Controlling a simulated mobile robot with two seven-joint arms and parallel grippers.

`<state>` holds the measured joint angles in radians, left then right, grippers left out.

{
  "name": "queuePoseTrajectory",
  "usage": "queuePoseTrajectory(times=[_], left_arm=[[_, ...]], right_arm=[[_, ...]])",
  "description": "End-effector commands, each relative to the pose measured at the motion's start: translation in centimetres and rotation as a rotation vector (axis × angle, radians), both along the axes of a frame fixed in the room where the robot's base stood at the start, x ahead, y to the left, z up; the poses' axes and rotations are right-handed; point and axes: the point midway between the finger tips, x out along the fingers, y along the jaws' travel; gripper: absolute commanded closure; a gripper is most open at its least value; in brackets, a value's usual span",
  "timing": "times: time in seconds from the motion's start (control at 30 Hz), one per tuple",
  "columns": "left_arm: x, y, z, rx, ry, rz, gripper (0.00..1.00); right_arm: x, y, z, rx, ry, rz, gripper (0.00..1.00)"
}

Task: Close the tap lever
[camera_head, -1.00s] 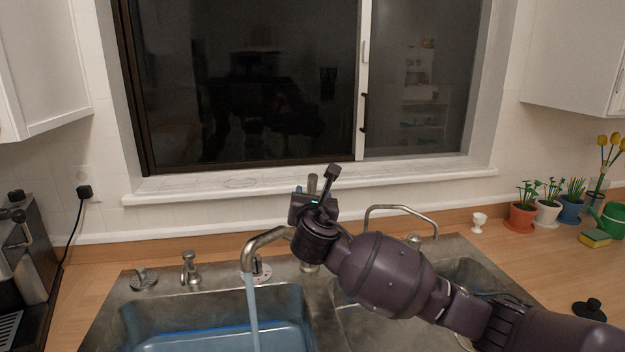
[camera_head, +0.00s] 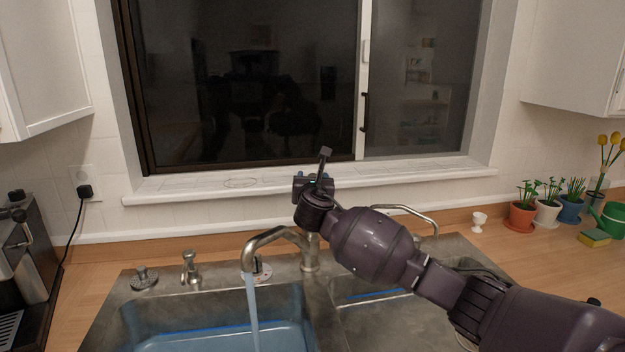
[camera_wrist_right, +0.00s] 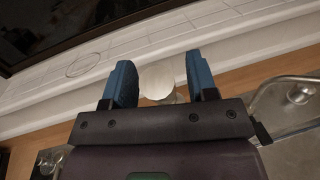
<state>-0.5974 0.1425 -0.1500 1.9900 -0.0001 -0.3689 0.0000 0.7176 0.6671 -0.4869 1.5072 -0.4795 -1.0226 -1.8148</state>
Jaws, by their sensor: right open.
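The metal tap (camera_head: 270,238) stands behind the sink, and water runs from its spout into the left basin. My right gripper (camera_head: 314,182) is above the tap body, in front of the window sill, and hides the tap lever in the head view. In the right wrist view, my right gripper (camera_wrist_right: 161,80) is open, with its two blue fingers apart. A pale rounded metal piece (camera_wrist_right: 158,82), which looks like the top of the tap lever, shows between the fingers. I cannot tell whether they touch it. My left gripper is not in view.
The double sink (camera_head: 140,300) has blue-looking water in its left basin. A second thin curved spout (camera_head: 405,210) stands to the right. Several potted plants (camera_head: 548,208), a sponge (camera_head: 594,238) and a white egg cup (camera_head: 479,222) stand on the right counter. A coffee machine (camera_head: 30,265) is far left.

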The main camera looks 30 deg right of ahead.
Motion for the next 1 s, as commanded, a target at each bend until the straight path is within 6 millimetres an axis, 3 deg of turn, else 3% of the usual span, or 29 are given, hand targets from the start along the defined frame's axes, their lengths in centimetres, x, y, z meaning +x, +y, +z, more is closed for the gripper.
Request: queuePoseTrajectory(times=[0.47,0.8,1.0], left_arm=[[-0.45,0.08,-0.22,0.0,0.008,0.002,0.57],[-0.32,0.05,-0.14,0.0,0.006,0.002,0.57],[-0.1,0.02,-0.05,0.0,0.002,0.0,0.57]], right_arm=[[0.85,-0.4,0.03,0.0,0.0,0.0,0.47],[0.83,-0.39,0.02,0.0,0.0,0.0,0.99],[0.81,-0.39,-0.02,0.0,-0.001,0.0,1.0]])
